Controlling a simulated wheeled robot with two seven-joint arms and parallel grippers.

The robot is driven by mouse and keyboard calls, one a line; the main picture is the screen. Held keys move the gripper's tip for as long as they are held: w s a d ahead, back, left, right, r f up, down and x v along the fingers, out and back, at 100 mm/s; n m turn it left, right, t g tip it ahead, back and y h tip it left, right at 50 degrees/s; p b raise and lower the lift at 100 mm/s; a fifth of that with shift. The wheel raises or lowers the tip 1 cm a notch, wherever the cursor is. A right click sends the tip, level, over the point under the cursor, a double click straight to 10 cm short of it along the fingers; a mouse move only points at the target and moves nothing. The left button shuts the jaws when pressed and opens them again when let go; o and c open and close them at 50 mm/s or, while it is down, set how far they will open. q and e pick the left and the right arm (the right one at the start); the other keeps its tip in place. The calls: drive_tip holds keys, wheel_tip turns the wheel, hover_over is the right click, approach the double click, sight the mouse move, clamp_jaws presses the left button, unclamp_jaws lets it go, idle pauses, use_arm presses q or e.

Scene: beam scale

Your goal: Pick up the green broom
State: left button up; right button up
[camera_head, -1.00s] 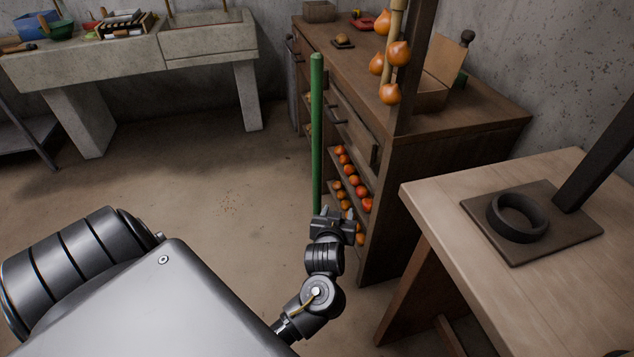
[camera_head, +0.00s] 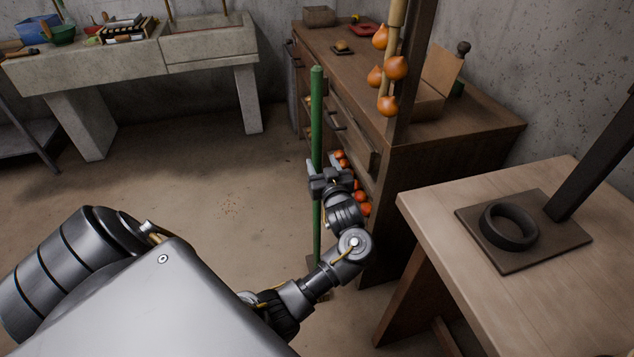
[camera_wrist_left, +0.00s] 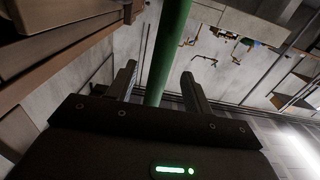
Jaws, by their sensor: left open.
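The green broom (camera_head: 316,120) stands upright in front of the wooden cabinet. Its long green handle shows above and below my left gripper. My left gripper (camera_head: 323,168) is open at the middle of the handle. In the left wrist view the green handle (camera_wrist_left: 166,50) runs between the two open fingers (camera_wrist_left: 160,85), with a gap visible on each side. The broom's foot is mostly hidden behind my arm. My right gripper is not in view.
The wooden cabinet (camera_head: 440,150) with shelves of orange fruit stands just right of the broom. A pale wooden table (camera_head: 430,215) with a dark ring (camera_head: 508,226) is at the right. A stone sink (camera_head: 210,45) stands at the back left. The floor (camera_head: 220,180) left of the broom is clear.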

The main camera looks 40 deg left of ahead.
sight(319, 158)
use_arm(q)
drive_tip(key=shift+f+x, duration=0.2)
drive_tip(key=shift+x, duration=1.1)
drive_tip(key=shift+f+x, duration=0.2)
drive_tip(key=shift+x, duration=1.1)
drive_tip(key=shift+s, duration=0.1)
drive_tip(key=shift+c, duration=0.6)
drive_tip(key=c, duration=1)
drive_tip(key=shift+r, duration=0.1)
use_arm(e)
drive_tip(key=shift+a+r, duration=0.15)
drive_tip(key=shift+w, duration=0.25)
